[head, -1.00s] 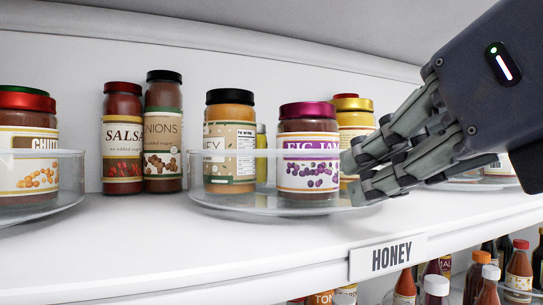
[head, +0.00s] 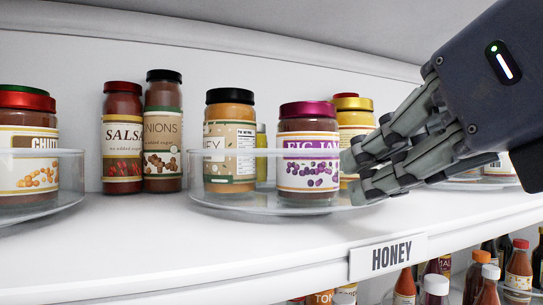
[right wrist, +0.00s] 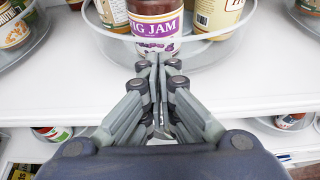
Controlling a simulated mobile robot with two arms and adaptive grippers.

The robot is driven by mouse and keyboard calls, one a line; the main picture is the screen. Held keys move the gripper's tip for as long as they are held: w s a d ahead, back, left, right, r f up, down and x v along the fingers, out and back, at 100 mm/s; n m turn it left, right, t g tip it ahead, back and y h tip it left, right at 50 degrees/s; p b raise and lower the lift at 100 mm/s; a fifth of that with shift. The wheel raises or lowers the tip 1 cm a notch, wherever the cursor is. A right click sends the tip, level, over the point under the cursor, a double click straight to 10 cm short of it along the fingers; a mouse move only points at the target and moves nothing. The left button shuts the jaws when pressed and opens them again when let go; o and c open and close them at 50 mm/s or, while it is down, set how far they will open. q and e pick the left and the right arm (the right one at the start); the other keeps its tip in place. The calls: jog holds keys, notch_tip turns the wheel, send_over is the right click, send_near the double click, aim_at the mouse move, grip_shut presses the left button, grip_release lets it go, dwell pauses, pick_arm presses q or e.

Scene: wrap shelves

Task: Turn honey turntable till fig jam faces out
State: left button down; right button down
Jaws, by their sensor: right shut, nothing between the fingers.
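The honey turntable (head: 250,204) is a clear round tray with a raised rim, on the shelf behind the HONEY label (head: 388,256). The fig jam (head: 308,160), a jar with a purple lid, stands at its front right, its label turned mostly toward the front. A honey jar (head: 230,145) with a black lid stands left of it, and a gold-lidded jar (head: 353,128) behind it. My right gripper (head: 357,178) is shut and empty at the turntable's right rim. In the right wrist view its fingertips (right wrist: 154,58) are at the rim in front of the fig jam (right wrist: 155,28); contact is unclear. My left gripper is not in view.
Another turntable (head: 40,208) with a chutney jar stands at the left. A salsa jar (head: 123,140) and an onions jar (head: 163,135) stand at the back. Bottles (head: 436,288) fill the shelf below. The front strip of the shelf is bare.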

jog(key=shift+w+a, duration=0.2)
jog(key=shift+w, duration=0.55)
jog(key=shift+d, duration=0.1)
jog(key=shift+w+d, duration=0.2)
jog(key=shift+d, duration=0.5)
